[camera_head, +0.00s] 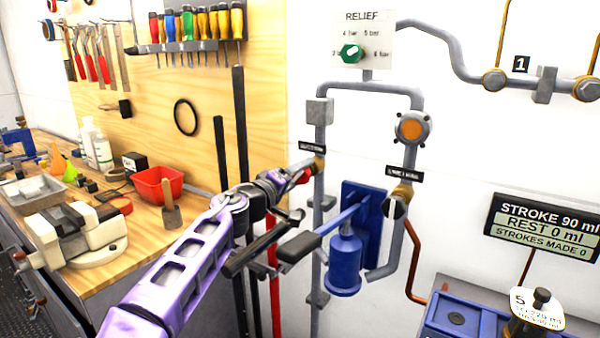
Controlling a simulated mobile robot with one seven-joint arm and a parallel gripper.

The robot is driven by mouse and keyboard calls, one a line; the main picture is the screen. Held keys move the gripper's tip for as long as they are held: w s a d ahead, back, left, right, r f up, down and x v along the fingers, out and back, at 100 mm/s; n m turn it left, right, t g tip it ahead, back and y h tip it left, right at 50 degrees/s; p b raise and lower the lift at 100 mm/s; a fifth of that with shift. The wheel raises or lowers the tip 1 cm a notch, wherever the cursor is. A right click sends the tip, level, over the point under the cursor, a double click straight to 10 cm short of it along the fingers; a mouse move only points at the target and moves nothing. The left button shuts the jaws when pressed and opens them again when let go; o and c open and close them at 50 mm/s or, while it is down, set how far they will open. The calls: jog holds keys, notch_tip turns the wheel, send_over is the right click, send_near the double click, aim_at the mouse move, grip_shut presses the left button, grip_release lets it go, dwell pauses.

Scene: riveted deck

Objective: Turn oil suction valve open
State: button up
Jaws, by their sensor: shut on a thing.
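The valve under the left small black label has a brass body (319,163) on the left grey pipe and a red handle (304,177). The label's print is too small to read surely, so I cannot tell that this is the oil suction valve. My purple arm reaches up from the bottom left. My gripper (294,180) is at the red handle and shut on it. The fingers and wrist hide part of the handle, so its exact angle is unclear.
A second brass valve (400,192) sits on the right pipe. A blue hand pump (345,262) with a lever stands below. A relief dial (351,53) is above. The workbench (150,240) with a red bin (158,184) is left. A stroke display (543,228) is right.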

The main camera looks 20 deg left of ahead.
jog(key=n+p, duration=0.1)
jog(key=n, duration=0.3)
jog(key=shift+n, duration=0.3)
jog(key=shift+n+p, duration=0.6)
jog(key=shift+n, duration=0.9)
jog(key=o, duration=1.4)
jog(key=shift+f, duration=0.1)
